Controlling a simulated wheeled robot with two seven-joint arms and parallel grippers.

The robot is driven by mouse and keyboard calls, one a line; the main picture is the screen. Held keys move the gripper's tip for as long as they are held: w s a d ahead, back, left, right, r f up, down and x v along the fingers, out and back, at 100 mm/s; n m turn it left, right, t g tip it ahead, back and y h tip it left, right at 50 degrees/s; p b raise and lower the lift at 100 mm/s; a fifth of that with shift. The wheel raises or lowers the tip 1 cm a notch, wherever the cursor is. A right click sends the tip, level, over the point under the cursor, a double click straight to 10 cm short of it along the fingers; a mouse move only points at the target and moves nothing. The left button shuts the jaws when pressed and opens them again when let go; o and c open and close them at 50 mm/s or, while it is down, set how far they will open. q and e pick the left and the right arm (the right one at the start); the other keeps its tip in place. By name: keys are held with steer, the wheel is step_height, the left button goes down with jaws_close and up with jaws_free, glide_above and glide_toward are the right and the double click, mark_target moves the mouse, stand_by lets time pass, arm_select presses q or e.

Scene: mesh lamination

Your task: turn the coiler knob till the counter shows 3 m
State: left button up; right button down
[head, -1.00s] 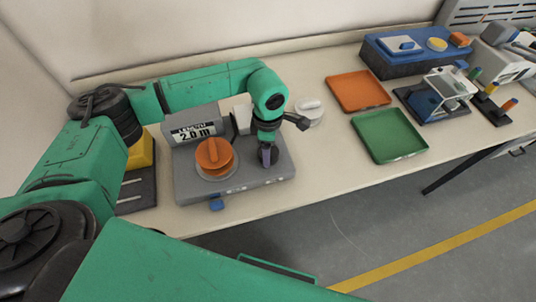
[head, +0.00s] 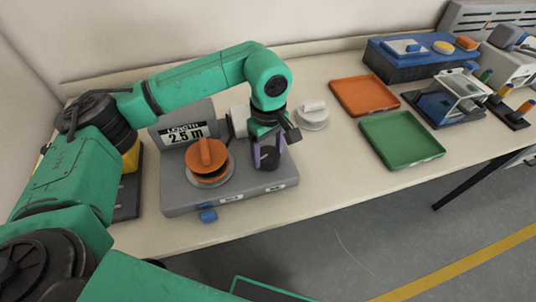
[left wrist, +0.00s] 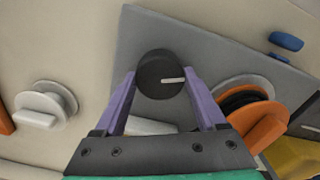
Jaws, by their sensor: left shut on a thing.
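The grey coiler (head: 225,192) stands on the table, and its counter (head: 183,133) reads LENGTH 2.5 m. An orange spool (head: 207,162) with a raised bar sits on the coiler's left part. The black coiler knob (head: 268,158) with a white mark is on the right part. In the left wrist view the knob (left wrist: 160,74) lies between the purple fingers, its white mark pointing right. My left gripper (head: 267,152) points down over the knob and is shut on it. My right gripper is not in view.
A white spool (head: 312,116) stands behind the coiler. An orange tray (head: 364,96) and a green tray (head: 401,139) lie to the right, with a blue box (head: 400,62) behind. A blue part (head: 208,215) is at the coiler's front. The table front is bare.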

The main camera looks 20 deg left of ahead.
mark_target(269, 154)
arm_select(q)
steer(key=shift+r+m, duration=0.1)
steer(key=shift+m, duration=0.2)
steer(key=o, duration=1.3)
steer(key=shift+d, duration=0.1)
step_height(269, 154, up, 15)
steer(key=shift+f+b, duration=0.2)
steer(key=shift+b, duration=0.3)
